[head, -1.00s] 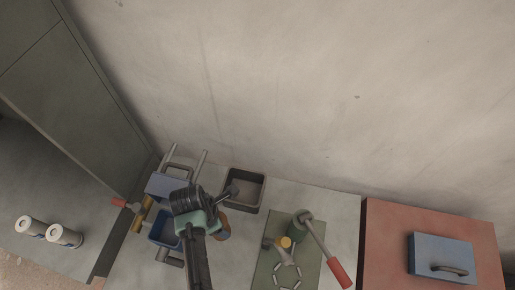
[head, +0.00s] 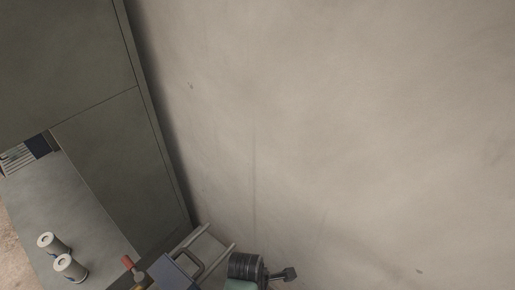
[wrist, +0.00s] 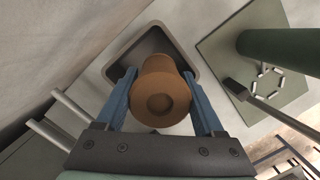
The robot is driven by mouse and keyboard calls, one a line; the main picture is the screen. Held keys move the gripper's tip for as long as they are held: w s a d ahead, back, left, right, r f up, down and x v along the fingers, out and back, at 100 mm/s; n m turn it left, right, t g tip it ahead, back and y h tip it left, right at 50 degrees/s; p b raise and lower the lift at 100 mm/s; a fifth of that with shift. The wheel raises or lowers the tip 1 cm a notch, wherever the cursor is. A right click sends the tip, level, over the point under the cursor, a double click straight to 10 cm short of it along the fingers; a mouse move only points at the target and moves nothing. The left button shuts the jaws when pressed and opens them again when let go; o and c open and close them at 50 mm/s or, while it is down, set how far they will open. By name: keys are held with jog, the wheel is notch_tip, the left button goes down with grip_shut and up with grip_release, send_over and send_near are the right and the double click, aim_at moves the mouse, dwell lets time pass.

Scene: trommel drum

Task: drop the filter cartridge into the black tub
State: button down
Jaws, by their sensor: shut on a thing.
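The filter cartridge (wrist: 160,100), a brown cylinder with a round recess in its near end, is between the blue fingers of my gripper (wrist: 159,76) in the wrist view. My gripper is shut on it. The black tub (wrist: 127,47), a dark square-cornered container, lies beyond the cartridge, which overlaps its opening in the picture. The cartridge hides much of the tub's inside. I cannot tell the height between them. In the head view the tub, cartridge and fingertips are out of frame.
In the wrist view a green plate (wrist: 213,43) at right carries a green post (wrist: 280,45) and a dark-headed lever (wrist: 237,88). Pale rails (wrist: 75,107) stand at left.

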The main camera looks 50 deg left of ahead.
jog(key=f+b, duration=0.4)
jog(key=shift+w+f, duration=0.2)
jog(key=shift+f, duration=0.2)
jog(key=shift+s+r, duration=0.1)
grip_release()
jog(key=r, duration=0.4)
jog(key=s+r+b, duration=0.1)
jog(key=r, duration=0.3)
jog(key=a+r, duration=0.1)
jog(key=r, duration=0.3)
jog(key=shift+s+r+b, duration=0.3)
jog(key=shift+r+b, duration=0.1)
